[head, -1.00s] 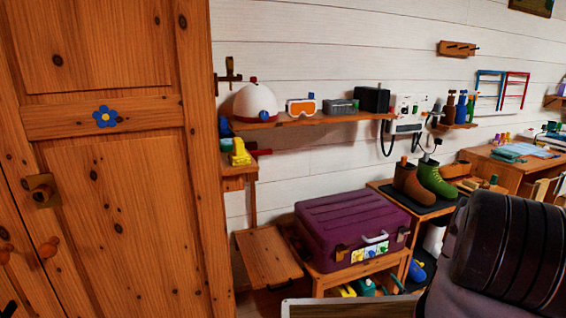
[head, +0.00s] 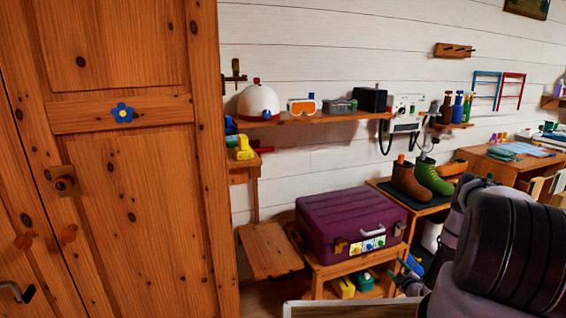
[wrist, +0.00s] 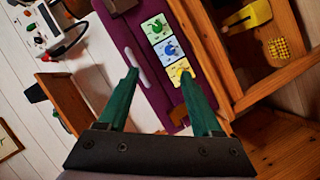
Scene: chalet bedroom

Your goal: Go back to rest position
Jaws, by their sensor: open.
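My gripper (wrist: 160,95) shows in the wrist view with its two green fingers spread apart. It is open and nothing is between the fingers. Beyond the fingers are the purple case and its picture stickers, apart from the gripper as far as I can tell. The purple case (head: 345,215) sits closed on a low wooden bench (head: 330,272).
A wooden wardrobe (head: 125,190) stands at the left. A wall shelf (head: 310,118) holds a white helmet (head: 258,100) and orange goggles. Boots (head: 408,182) stand on a dark mat right of the case. A desk (head: 505,165) is at the far right.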

